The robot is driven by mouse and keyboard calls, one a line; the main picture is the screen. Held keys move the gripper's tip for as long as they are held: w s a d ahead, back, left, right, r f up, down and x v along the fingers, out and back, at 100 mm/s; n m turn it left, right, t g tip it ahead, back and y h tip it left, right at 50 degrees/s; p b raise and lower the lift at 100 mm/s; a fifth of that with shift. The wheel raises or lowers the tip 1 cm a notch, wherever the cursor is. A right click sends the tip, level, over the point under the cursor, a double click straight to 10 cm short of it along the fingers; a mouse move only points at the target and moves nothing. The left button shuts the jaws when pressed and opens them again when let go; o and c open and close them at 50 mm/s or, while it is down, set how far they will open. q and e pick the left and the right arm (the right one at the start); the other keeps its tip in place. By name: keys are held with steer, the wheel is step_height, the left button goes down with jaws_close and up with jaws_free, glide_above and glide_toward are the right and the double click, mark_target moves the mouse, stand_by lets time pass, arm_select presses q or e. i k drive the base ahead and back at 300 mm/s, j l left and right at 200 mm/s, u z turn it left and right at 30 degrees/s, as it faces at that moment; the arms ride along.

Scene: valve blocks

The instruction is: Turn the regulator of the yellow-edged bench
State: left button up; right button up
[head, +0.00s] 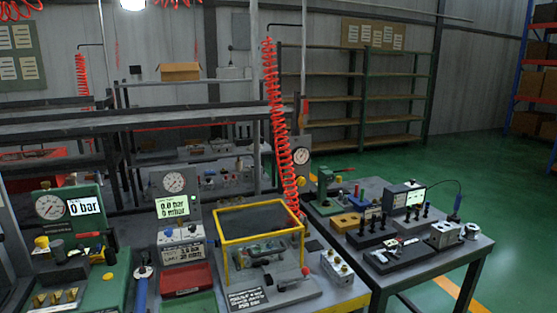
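A clear box with a yellow-edged frame (262,240) stands on the near bench, right of centre, over a valve block with grey fittings (262,252). A lever with a red tip (304,271) sticks out at its front right. Left of it is a grey panel with a round gauge (174,183), a readout of 0.0 bar (173,208) and small knobs (192,229). Farther left, a green unit has a gauge (49,206), a 0 bar display (84,206) and a yellow knob (41,242). I cannot tell which part is the regulator. Neither gripper is in view.
A red coiled hose (276,120) hangs behind the yellow frame. A right-hand bench holds black blocks (372,232) and a lit meter (407,197). Green floor (480,170) is clear at right.

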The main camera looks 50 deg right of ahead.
mark_target(301, 181)
steer(key=z, duration=1.8)
